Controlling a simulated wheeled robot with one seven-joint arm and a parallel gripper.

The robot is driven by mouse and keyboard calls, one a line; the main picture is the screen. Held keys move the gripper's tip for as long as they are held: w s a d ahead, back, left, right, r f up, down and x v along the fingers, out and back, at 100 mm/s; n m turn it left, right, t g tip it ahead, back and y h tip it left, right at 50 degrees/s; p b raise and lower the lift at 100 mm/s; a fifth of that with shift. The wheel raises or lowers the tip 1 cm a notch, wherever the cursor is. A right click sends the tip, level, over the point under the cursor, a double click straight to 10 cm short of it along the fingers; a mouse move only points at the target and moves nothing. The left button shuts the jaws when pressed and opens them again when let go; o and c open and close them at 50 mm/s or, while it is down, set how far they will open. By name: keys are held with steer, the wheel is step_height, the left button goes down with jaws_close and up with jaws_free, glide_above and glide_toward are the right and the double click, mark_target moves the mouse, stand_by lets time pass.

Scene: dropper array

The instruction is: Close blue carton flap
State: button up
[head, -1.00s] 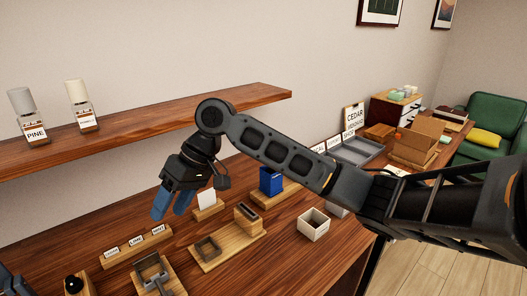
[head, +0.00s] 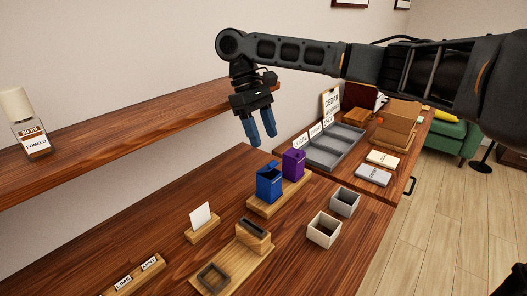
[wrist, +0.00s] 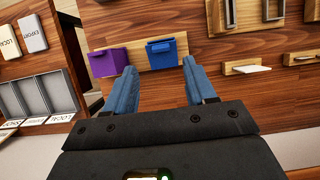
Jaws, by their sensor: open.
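The blue carton (head: 268,186) stands upright on a wooden base on the table in the head view, with its top flap (head: 268,168) raised at an angle. It also shows in the wrist view (wrist: 161,56), between and beyond my fingers. A purple carton (head: 293,163) stands beside it on the same base, and shows left of it in the wrist view (wrist: 108,64). My gripper (head: 261,142) has two blue fingers, apart and empty, pointing down above and behind the blue carton. It touches neither carton in the head view.
The wooden shelf (head: 120,136) runs along the wall at left. A grey divided tray (head: 334,146) stands at the back right. Two small open boxes (head: 324,231) (head: 345,201) stand right of the cartons. A wooden holder with a card (head: 202,224) is at left.

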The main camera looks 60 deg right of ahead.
steer(key=shift+x, duration=3.15)
jaws_close()
